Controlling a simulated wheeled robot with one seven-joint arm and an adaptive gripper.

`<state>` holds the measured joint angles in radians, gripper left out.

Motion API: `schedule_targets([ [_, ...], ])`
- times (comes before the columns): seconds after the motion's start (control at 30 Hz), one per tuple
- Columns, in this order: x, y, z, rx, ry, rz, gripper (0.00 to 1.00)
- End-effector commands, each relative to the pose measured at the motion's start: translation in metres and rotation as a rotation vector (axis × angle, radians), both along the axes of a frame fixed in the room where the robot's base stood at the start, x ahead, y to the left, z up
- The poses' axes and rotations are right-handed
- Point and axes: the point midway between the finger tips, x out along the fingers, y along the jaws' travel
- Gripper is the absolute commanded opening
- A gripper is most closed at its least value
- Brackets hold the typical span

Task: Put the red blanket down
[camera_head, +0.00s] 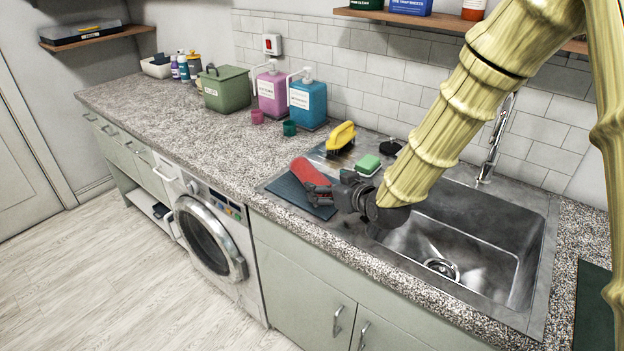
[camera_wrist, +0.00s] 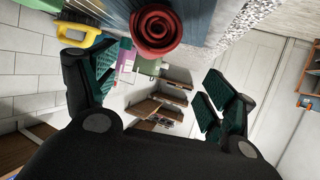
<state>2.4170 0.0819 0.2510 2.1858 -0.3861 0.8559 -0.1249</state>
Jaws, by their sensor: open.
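The red blanket (camera_head: 307,170) is a tight roll lying on a dark blue ribbed mat (camera_head: 291,190) on the drainboard left of the sink. In the wrist view the spiral end of the red blanket (camera_wrist: 153,28) shows at the top, with the roll resting on the blue surface. My gripper (camera_head: 320,190) is open just to the right of the roll's near end. The wrist view shows the fingers of my gripper (camera_wrist: 155,82) wide apart, with nothing between them. My gripper hides part of the mat in the head view.
A yellow-handled brush (camera_head: 341,135) and a green sponge (camera_head: 368,163) stand behind the mat. The sink basin (camera_head: 450,240) is to the right. Pink (camera_head: 271,94) and blue (camera_head: 308,101) pump bottles and a green bin (camera_head: 224,90) stand further left. The counter's front left is clear.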

Motion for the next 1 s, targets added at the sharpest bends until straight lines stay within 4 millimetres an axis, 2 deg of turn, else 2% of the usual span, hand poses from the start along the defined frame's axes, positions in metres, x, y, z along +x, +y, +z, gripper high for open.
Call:
schedule_targets([
  [0.2, 0.023, 0.004, -0.011, -0.001, 0.003, -0.013, 0.84],
  [0.57, 0.041, 0.013, -0.019, 0.000, 0.002, -0.013, 0.84],
  [1.0, 0.076, 0.031, -0.039, -0.001, 0.002, -0.011, 0.84],
])
